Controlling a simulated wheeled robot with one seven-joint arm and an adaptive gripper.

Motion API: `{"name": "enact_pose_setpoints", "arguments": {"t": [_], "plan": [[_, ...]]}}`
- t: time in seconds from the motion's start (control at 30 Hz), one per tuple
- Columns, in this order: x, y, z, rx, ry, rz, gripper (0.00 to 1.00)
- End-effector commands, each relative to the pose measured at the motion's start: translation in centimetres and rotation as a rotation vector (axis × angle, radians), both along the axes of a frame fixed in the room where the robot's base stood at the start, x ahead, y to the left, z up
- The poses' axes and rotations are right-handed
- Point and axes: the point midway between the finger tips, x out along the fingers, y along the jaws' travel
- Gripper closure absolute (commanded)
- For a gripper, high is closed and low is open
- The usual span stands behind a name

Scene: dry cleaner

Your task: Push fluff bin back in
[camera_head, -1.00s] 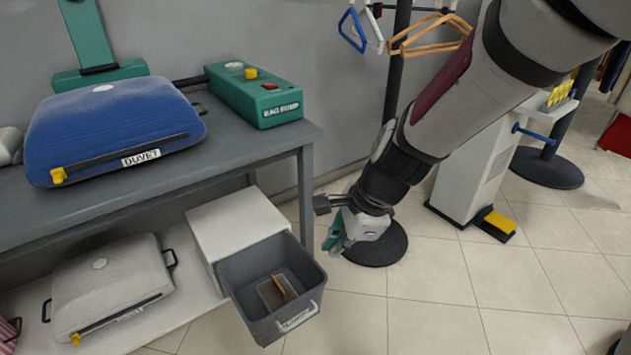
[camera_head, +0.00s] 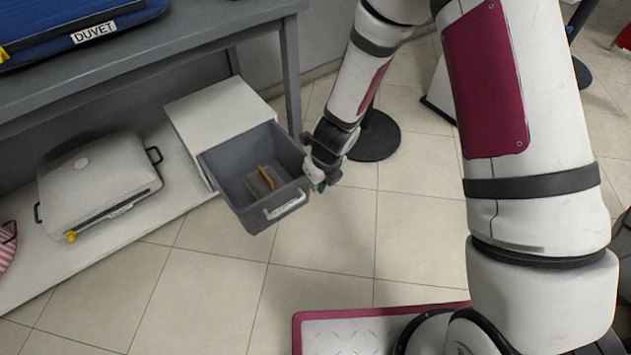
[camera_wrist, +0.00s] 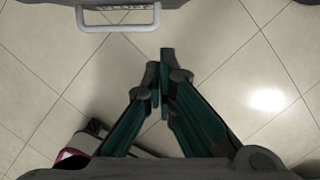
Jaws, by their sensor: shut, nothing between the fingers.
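The fluff bin (camera_head: 228,196) is a grey open-topped drawer pulled out of a white housing (camera_head: 222,110) on the low shelf. A light handle (camera_head: 286,204) with a label is on its front face. A brown-handled item (camera_head: 266,178) lies inside it. My gripper (camera_head: 319,186) is shut and empty, at the right of the bin near its front corner. In the wrist view, the green fingers (camera_wrist: 160,75) are together over the floor tiles, and the bin's handle (camera_wrist: 118,28) shows at the top left, apart from them.
A light duvet case (camera_head: 98,182) lies on the low shelf left of the housing. A blue duvet bag (camera_head: 70,28) is on the table above. A table leg (camera_head: 291,75) stands behind the bin. The floor before the bin is clear.

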Motion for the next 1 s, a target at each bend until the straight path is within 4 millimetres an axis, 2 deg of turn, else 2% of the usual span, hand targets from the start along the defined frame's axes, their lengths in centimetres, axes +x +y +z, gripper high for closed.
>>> {"name": "enact_pose_setpoints", "arguments": {"t": [0.03,0.33,0.63,1.0], "plan": [[0.2,0.1,-1.4,0.0,0.002,-0.001,1.0],[1.4,1.0,-7.2,0.0,0.001,0.002,1.0],[4.0,2.7,-6.4,-0.002,-0.002,0.003,1.0],[4.7,3.2,-6.3,0.0,0.0,0.002,1.0]]}}
